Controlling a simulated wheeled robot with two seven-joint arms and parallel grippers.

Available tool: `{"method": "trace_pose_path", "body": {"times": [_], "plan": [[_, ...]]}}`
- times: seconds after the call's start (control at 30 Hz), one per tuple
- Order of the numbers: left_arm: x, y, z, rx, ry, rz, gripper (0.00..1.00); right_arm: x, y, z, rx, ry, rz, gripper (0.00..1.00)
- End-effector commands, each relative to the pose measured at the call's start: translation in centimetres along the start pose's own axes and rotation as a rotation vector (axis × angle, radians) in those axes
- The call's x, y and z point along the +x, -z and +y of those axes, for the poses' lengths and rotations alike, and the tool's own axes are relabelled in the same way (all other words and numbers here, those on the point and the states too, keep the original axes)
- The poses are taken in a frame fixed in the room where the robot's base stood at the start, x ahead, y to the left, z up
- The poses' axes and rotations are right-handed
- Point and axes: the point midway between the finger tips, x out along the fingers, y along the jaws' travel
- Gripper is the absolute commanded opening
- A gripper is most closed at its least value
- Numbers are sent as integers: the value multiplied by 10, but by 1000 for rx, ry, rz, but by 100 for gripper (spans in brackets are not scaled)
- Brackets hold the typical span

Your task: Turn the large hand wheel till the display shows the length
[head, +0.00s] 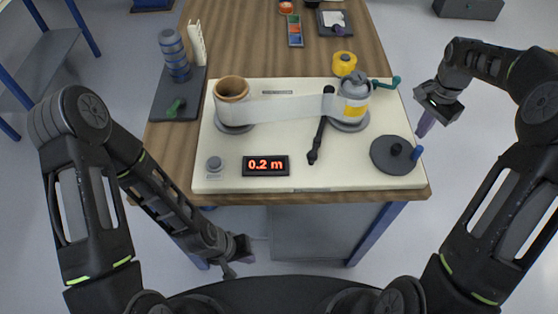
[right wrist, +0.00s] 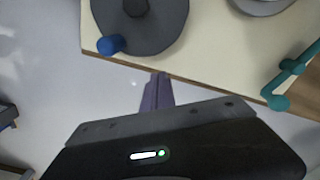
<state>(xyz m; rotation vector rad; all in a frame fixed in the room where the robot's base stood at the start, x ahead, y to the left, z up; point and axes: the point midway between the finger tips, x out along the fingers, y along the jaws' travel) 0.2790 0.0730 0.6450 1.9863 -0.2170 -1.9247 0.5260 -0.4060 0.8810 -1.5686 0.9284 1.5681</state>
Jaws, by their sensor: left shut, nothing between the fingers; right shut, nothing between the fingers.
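The large hand wheel (head: 385,160) is a dark grey disc at the right front of the cream board, with a black hub and a blue knob (head: 417,153) at its right edge. The wheel (right wrist: 160,25) and knob (right wrist: 110,45) also show in the right wrist view. The display (head: 265,165) reads 0.2 m in orange. My right gripper (head: 424,125) is shut and empty, just off the board's right edge, apart from the knob; its fingers (right wrist: 158,85) show in the right wrist view. My left gripper (head: 232,268) is shut and empty, low in front of the table.
The cream board (head: 210,135) carries a brown roll (head: 232,92), a white film strip, a grey-yellow roll (head: 355,95), a black lever (head: 318,140), a small grey knob (head: 214,163) and a teal crank (head: 390,83). A yellow spool (head: 344,62) stands behind. A dark tray lies left.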

Motion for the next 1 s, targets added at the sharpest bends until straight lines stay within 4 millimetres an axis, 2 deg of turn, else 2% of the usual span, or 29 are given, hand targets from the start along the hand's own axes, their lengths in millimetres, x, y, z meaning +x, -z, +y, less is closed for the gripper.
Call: {"method": "trace_pose_path", "body": {"times": [0.43, 0.73, 1.0], "plan": [[-2, 0, 1, 0, 0, 0, 0, 0, 3, -5, 0, -1, -1, 0], [-8, 0, 3, 0, 0, 0, 0, 0, 15, -19, 0, 0, 0, 0], [-8, 0, 3, 0, 0, 0, 0, 1, 15, -20, 0, 0, 0, 2]]}}
